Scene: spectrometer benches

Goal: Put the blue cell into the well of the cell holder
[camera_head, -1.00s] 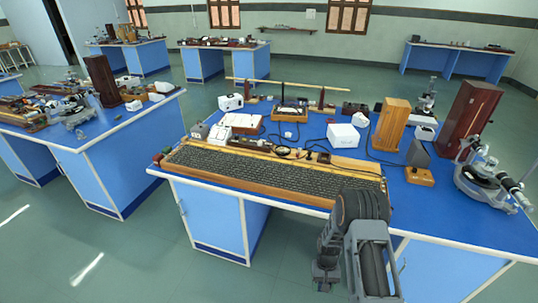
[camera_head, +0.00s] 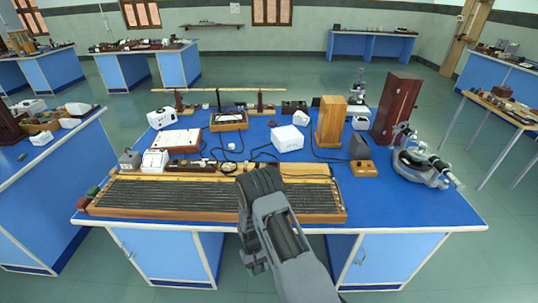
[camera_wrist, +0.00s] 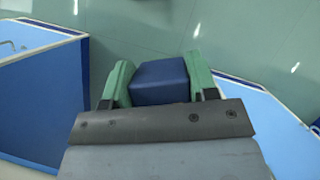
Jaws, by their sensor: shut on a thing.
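In the wrist view my gripper (camera_wrist: 160,78) has its two green fingers shut on the blue cell (camera_wrist: 160,88). The cell shows as a dark blue block between the fingers, and its lower part is hidden by the dark gripper body.
The blue-topped bench (camera_head: 420,208) carries a long wooden frame of dark wires (camera_head: 160,197), a white box (camera_head: 287,139), an upright wooden case (camera_head: 330,122), a dark red cabinet (camera_head: 396,107) and a grey spectrometer (camera_head: 420,165). The right front bench top is clear.

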